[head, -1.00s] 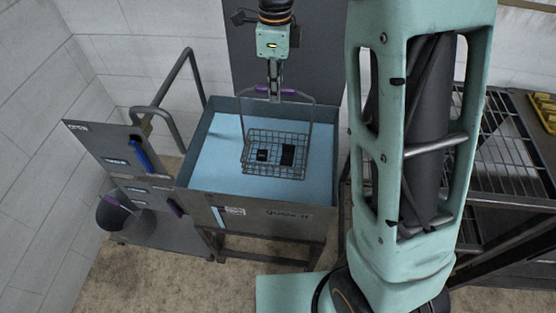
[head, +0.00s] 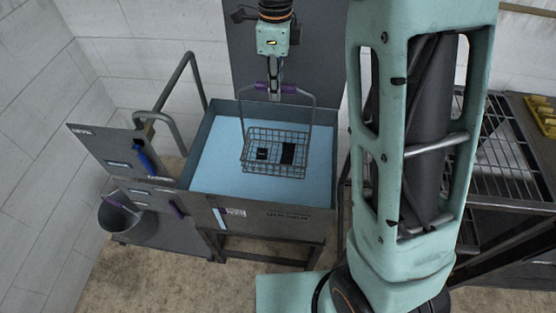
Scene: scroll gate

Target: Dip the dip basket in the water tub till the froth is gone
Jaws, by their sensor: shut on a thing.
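The dip basket (head: 262,171) is a wire mesh basket with a tall handle and a purple grip (head: 289,89). My gripper (head: 275,88) is shut on the handle at the purple grip. The basket hangs level over the light blue surface in the water tub (head: 320,215), a grey open tank. Two dark flat pieces lie in the basket. Whether the basket's bottom touches the water I cannot tell. I see no clear froth on the basket or the water.
A grey panel with a blue handle (head: 150,160) stands left of the tub, with a bent pipe rail (head: 190,85) behind it. A bucket (head: 118,216) sits at lower left. A wire rack (head: 510,160) stands at right. My arm column blocks the area right of the tub.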

